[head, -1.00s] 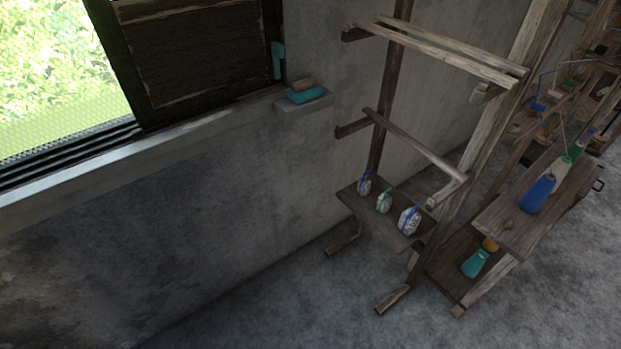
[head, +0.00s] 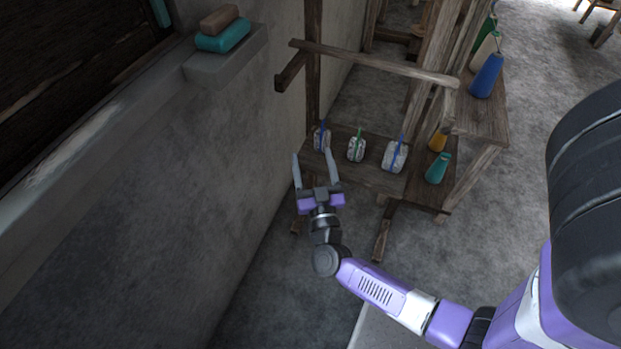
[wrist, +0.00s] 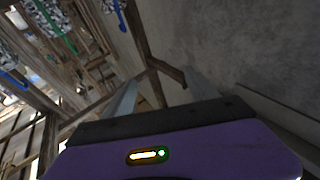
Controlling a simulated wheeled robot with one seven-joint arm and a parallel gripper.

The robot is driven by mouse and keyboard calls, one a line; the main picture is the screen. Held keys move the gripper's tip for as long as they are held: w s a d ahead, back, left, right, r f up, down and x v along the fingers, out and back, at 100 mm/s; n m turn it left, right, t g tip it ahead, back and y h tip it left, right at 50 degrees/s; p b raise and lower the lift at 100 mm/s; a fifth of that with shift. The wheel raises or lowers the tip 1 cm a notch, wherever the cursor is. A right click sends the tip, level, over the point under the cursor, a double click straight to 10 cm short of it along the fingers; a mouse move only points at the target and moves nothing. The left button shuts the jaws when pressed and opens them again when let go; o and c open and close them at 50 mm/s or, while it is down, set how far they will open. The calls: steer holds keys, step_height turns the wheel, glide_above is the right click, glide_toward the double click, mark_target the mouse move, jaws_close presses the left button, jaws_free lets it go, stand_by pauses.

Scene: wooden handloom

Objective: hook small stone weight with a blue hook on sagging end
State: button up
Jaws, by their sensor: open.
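The small stone weight with a blue hook (head: 321,139) sits at the left end of a low wooden shelf (head: 373,179). A stone with a green hook (head: 356,151) is in the middle, and a larger stone with a blue hook (head: 395,158) is at the right. My gripper (head: 311,154) is open and empty, in front of the shelf's left end by the small blue-hooked stone; contact cannot be told. In the wrist view, green and blue hooks show at the upper left, beside my spread fingers (wrist: 162,92). I cannot make out a sagging end.
A wooden bar (head: 380,62) crosses above the shelf. The concrete wall (head: 215,150) stands close to the left of my gripper. A ledge (head: 232,55) holds a teal object and a brown block. Bottles, including a blue one (head: 487,76), stand on shelves at the right.

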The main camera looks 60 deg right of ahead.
mark_target(321, 147)
steer(key=w+d+f+m+g+b, duration=0.1)
steer(key=d+f+m+g, duration=0.1)
steer(key=f+g, duration=0.1)
steer(key=w+d+f+m+g+b, duration=0.1)
steer(key=d+f+m+g+b, duration=0.1)
steer(key=d+f+g, duration=0.1)
steer(key=w+d+f+m+g+h+b, duration=0.1)
steer(key=w+d+f+m+g+b, duration=0.1)
steer(key=f+g, duration=0.2)
steer(key=shift+d+f+g, duration=0.15)
steer(key=shift+f+g, duration=0.05)
steer(key=shift+f, duration=0.55)
steer(key=shift+d+f+g, duration=0.1)
steer(key=shift+f+g, duration=0.1)
steer(key=shift+f, duration=0.5)
steer(key=shift+d+f+b, duration=0.1)
steer(key=shift+d+b, duration=0.55)
steer(key=d+b, duration=0.1)
steer(key=d, duration=0.1)
steer(key=d+b, duration=0.1)
steer(key=d, duration=0.1)
steer(key=d+b, duration=0.1)
steer(key=d, duration=0.2)
steer(key=shift+w+r+b, duration=0.25)
steer(key=shift+w+b, duration=0.05)
steer(key=shift+b, duration=0.1)
steer(key=shift+w+d, duration=0.2)
steer(key=shift+d, duration=0.95)
